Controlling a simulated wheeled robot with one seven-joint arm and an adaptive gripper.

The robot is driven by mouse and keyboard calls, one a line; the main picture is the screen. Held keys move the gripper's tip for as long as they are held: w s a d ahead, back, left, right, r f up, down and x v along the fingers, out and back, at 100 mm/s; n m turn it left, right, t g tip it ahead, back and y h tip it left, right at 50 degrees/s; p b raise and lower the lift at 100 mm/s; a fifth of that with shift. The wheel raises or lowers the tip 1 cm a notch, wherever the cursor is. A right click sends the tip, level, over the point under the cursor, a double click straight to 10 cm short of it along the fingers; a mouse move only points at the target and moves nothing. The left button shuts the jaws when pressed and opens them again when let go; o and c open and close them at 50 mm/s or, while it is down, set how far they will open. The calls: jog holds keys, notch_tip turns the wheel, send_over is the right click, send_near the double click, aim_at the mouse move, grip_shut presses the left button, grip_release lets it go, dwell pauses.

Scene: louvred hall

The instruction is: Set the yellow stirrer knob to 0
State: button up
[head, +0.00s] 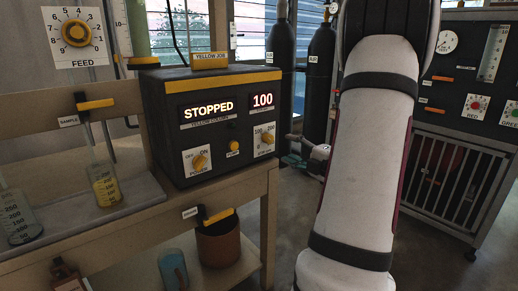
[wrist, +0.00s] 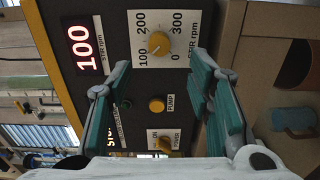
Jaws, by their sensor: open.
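The yellow stirrer knob (wrist: 158,43) sits on a white dial plate marked 0, 100, 200 and 300, at the top middle of the wrist view. Its pointer appears turned towards 100. In the head view the knob (head: 267,138) is at the right of the dark control box (head: 222,92). The red stirrer display (head: 262,101) reads 100. My gripper (wrist: 158,68) is open and empty, with its teal-padded fingers apart on either side of the view's middle. The knob lies ahead, between and beyond the fingertips. In the head view my gripper (head: 303,143) is right of the box, apart from it.
The same panel carries a yellow pump button (head: 233,146) and a power knob (head: 200,162); the main display reads STOPPED. A drain valve handle (head: 217,217) sticks out below, over a brown pot (head: 218,243). Gas cylinders (head: 320,70) stand behind; a dark cabinet (head: 470,100) is at right.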

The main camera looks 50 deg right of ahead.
aim_at(270, 140)
jog(key=p+x, duration=0.3)
jog(key=x, duration=0.5)
jog(key=shift+w+r, duration=0.1)
jog(key=shift+w, duration=0.1)
jog(key=shift+w+d+b, duration=0.15)
jog(key=shift+w+b, duration=0.2)
jog(key=shift+w, duration=0.25)
grip_shut()
